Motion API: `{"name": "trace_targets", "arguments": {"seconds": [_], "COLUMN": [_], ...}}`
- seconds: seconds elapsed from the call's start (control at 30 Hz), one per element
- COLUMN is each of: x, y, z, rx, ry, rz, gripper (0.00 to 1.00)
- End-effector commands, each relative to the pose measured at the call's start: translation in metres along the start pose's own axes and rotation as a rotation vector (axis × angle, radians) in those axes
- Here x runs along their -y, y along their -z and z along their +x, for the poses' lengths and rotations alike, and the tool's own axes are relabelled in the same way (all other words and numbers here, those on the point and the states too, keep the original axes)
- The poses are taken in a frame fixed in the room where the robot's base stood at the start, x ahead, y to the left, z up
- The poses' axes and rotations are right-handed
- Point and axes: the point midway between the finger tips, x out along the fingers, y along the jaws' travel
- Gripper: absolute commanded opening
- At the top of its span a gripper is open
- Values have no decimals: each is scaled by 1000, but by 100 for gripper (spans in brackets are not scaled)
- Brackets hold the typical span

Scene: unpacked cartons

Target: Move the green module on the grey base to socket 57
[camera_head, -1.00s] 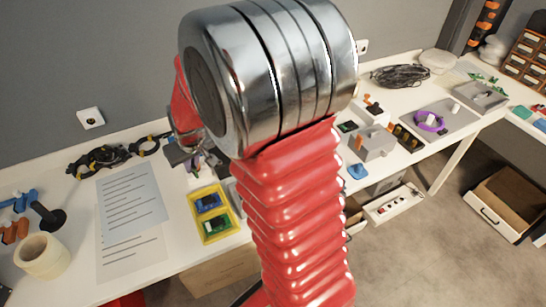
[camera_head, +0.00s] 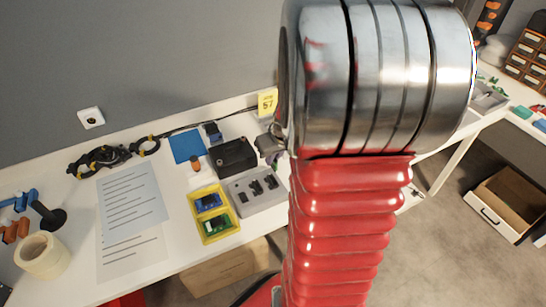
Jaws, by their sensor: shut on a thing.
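My gripper (camera_head: 268,144) shows only in part as a grey piece at the left edge of my arm, below the sign. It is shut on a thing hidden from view. A grey base (camera_head: 245,202) with several black parts on it lies below the gripper, and I see no green module on it. A green module (camera_head: 218,224) lies in the yellow tray (camera_head: 207,238), beside a blue one (camera_head: 209,202).
A black box (camera_head: 234,157), a blue sheet (camera_head: 187,147) and a small orange-topped thing (camera_head: 196,164) lie left of the gripper. Printed sheets (camera_head: 131,200), a tape roll (camera_head: 42,256) and cables (camera_head: 97,160) are farther left. My arm hides much of the right side.

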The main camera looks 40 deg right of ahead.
Motion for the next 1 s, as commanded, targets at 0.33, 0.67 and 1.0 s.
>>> {"name": "trace_targets", "arguments": {"seconds": [0.33,0.67,1.0], "x": [0,1,1], "y": [0,-6,-15], "z": [1,15,37], "rx": [0,2,1], "ry": [0,2,3], "rz": [0,0,1], "gripper": [0,0,0]}}
